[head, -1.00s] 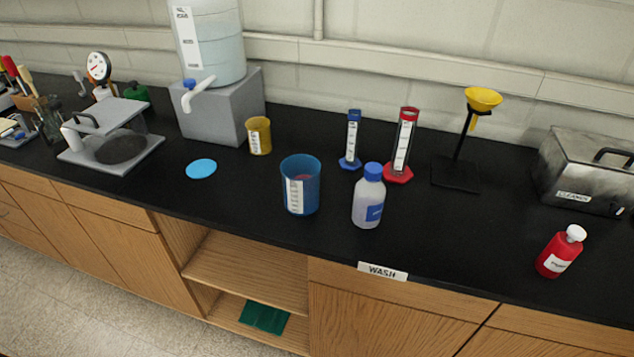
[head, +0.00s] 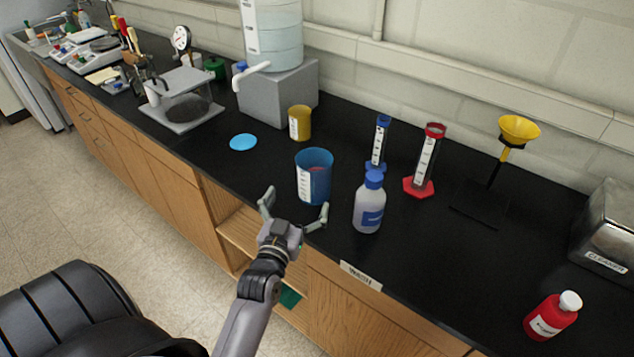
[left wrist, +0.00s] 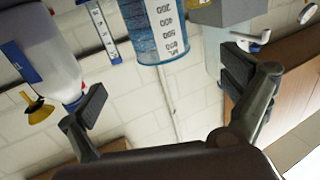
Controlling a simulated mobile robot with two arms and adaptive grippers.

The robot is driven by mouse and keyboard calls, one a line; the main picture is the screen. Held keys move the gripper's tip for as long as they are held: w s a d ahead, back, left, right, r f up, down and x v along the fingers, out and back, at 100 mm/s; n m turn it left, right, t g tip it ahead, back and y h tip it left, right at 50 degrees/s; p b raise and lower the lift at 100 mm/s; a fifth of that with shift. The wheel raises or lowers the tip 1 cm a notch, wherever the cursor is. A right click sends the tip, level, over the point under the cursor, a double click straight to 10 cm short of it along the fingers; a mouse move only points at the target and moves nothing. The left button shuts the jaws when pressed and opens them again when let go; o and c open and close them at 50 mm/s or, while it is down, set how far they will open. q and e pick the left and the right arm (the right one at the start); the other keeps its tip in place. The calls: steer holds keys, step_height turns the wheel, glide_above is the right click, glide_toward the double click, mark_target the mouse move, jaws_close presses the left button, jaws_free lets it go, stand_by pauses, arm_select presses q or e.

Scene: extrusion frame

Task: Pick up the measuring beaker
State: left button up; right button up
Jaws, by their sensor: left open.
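The blue measuring beaker (head: 314,178) stands upright near the front edge of the black counter, with a white scale on its side. It also shows between my fingers and beyond them in the left wrist view (left wrist: 152,28), which is upside down. My left gripper (head: 296,201) is open and empty at the counter's front edge, just in front of the beaker. Its fingers are spread toward the beaker, apart from it as far as I can tell. A smaller yellow beaker (head: 300,123) stands behind. My right gripper is not in view.
A white bottle with a blue cap (head: 369,203) stands close right of the blue beaker. Blue (head: 380,142) and red (head: 425,162) cylinders stand behind it. A water tank on a grey block (head: 278,92) is behind left. A flat blue disc (head: 243,142) lies left.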

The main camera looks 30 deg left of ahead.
mark_target(309, 177)
arm_select(q)
steer(key=b+x, duration=0.2)
steer(key=x, duration=0.5)
steer(key=shift+w+d+f, duration=0.1)
steer(key=shift+f, duration=0.05)
steer(key=shift+w, duration=0.55)
steer(key=shift+w+a+b, duration=0.25)
steer(key=shift+a+b, duration=0.1)
steer(key=shift+b, duration=0.15)
steer(key=b+x, duration=0.2)
steer(key=x, duration=0.2)
steer(key=shift+w+f, duration=0.1)
steer(key=shift+w, duration=0.05)
steer(key=shift+w+a, duration=0.1)
steer(key=shift+w, duration=0.1)
steer(key=shift+s, duration=0.15)
steer(key=shift+c, duration=0.4)
